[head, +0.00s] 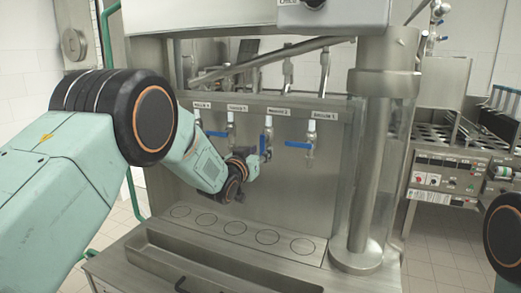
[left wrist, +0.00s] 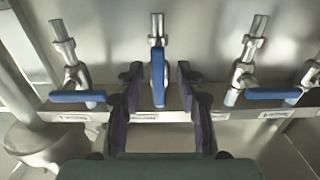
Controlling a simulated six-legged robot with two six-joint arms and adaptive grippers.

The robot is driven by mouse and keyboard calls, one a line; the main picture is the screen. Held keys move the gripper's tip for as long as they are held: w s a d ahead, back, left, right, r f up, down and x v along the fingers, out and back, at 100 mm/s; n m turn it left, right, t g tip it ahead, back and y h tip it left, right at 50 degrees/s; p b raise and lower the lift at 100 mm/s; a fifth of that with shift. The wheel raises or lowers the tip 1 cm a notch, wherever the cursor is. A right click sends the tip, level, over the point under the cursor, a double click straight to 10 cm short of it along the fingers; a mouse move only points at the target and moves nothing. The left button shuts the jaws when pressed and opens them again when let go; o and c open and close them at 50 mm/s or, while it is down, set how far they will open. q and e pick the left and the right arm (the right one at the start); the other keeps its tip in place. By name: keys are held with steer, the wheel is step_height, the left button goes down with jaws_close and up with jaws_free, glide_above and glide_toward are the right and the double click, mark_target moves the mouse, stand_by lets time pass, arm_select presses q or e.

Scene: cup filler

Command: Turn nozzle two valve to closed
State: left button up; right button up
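Nozzle two's valve has a blue handle (head: 262,145) under the third label from the left in the head view. That handle stands upright, in line with its nozzle. It also shows in the middle of the left wrist view (left wrist: 158,88), between my fingers. My left gripper (head: 254,163) is at this valve. In the left wrist view my left gripper (left wrist: 160,72) is open, one dark finger on each side of the handle, with visible gaps. My right gripper is not in view.
The neighbouring blue handles, nozzle one's (head: 298,145) and nozzle three's (head: 217,133), lie sideways close by. A grate with ring marks (head: 235,228) lies below the nozzles, empty. A steel column (head: 372,150) stands to the right.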

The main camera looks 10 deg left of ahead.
arm_select(q)
steer(key=shift+r, duration=0.2)
steer(key=shift+s+d+r, duration=0.1)
steer(key=shift+d+r, duration=0.05)
steer(key=shift+r, duration=0.05)
steer(key=shift+w+d+f, duration=0.1)
steer(key=shift+w+f, duration=0.05)
steer(key=shift+w, duration=0.05)
steer(key=shift+c, duration=0.3)
steer(key=shift+w+f, duration=0.2)
steer(key=shift+w, duration=0.1)
steer(key=shift+c, duration=1.4)
steer(key=shift+a, duration=0.2)
steer(key=shift+c, duration=0.8)
steer(key=shift+s+d+r, duration=0.1)
steer(key=shift+s+r, duration=0.1)
steer(key=shift+s, duration=0.05)
jaws_close()
